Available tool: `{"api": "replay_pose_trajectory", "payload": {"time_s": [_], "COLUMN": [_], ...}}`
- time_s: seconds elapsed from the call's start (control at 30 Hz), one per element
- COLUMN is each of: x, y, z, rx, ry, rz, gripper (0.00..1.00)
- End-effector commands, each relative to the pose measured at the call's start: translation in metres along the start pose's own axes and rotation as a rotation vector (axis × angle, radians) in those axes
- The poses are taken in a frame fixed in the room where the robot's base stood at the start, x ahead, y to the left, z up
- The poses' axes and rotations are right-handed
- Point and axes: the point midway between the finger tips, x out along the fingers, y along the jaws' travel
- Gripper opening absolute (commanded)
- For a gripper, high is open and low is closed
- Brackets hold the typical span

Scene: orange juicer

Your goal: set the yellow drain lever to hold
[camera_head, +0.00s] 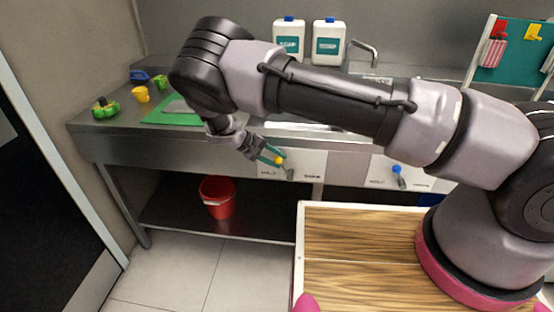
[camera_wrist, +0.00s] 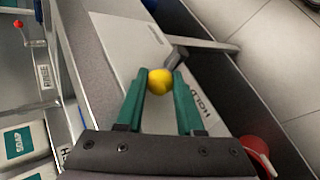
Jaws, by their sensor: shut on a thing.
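The yellow drain lever has a round yellow knob (camera_wrist: 160,81) on a grey stem, mounted on a white panel (camera_wrist: 118,48) on the front of the steel counter. My gripper (camera_wrist: 160,84) is shut on the yellow knob, with a green finger on each side of it. In the head view my gripper (camera_head: 272,155) is at the counter front, and the yellow knob (camera_head: 278,161) shows between the fingertips. The word HOLD is on the panel to the left of the lever, and another label, too small to read surely, is to its right.
A blue-knobbed lever (camera_head: 397,170) is on a second panel to the right. A red bucket (camera_head: 217,197) stands on the lower shelf. A wooden-topped surface (camera_head: 345,265) is in front.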

Motion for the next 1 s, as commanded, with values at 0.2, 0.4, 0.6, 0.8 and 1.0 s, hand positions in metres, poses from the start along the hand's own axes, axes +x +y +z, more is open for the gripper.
{"api": "replay_pose_trajectory", "payload": {"time_s": [0.2, 0.4, 0.6, 0.8, 1.0], "x": [0.001, 0.001, 0.001, -0.011, -0.049], "y": [-0.001, -0.001, -0.001, -0.001, -0.002], "z": [0.001, 0.001, 0.001, 0.000, -0.001], "rx": [-0.003, -0.004, -0.003, -0.004, -0.003], "ry": [-0.002, -0.002, -0.001, 0.002, 0.003], "rz": [0.001, 0.000, 0.000, -0.001, -0.002], "gripper": [0.00, 0.49, 0.49, 0.49, 0.49]}}
